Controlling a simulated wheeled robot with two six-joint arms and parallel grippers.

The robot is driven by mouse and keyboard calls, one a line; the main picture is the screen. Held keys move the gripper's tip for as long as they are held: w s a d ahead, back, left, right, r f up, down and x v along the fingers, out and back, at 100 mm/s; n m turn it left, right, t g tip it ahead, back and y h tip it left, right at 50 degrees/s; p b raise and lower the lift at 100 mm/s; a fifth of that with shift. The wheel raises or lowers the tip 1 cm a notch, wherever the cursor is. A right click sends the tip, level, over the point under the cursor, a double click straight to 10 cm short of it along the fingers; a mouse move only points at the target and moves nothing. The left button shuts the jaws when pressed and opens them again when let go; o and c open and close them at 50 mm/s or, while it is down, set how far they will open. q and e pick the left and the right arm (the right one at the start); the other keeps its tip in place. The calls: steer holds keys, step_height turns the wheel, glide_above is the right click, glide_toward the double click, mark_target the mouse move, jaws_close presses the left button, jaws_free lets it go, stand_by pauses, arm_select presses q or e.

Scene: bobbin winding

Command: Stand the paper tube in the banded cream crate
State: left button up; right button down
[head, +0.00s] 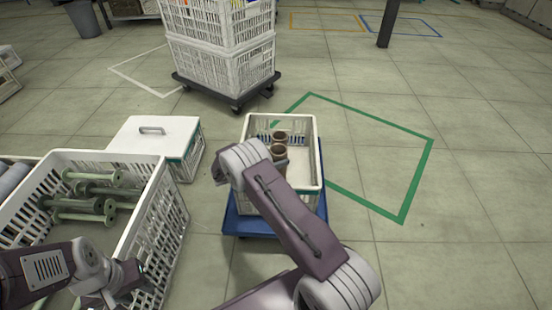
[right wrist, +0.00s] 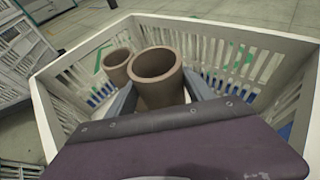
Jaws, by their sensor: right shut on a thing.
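The cream crate (head: 318,170) stands on a blue dolly in the middle of the head view. Its slotted walls surround my right gripper in the right wrist view (right wrist: 245,55). My right gripper (right wrist: 155,95) is shut on a brown paper tube (right wrist: 158,68), held upright inside the crate. That tube also shows in the head view (head: 279,149), partly hidden by my arm. A second brown tube (right wrist: 117,66) stands upright close beside it. The held tube's bottom is hidden. My left gripper (head: 132,277) is by the near spool crate; its fingers are too unclear to judge.
A large white crate (head: 163,195) with several green spools stands at the left. A lidded white box (head: 155,135) is behind it. Stacked white crates (head: 220,60) on a dark dolly stand at the back. The green-outlined floor area (head: 375,165) at the right is empty.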

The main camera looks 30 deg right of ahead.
steer(key=shift+f, duration=0.5)
steer(key=shift+c, duration=1.9)
jaws_free()
steer(key=shift+r, duration=0.1)
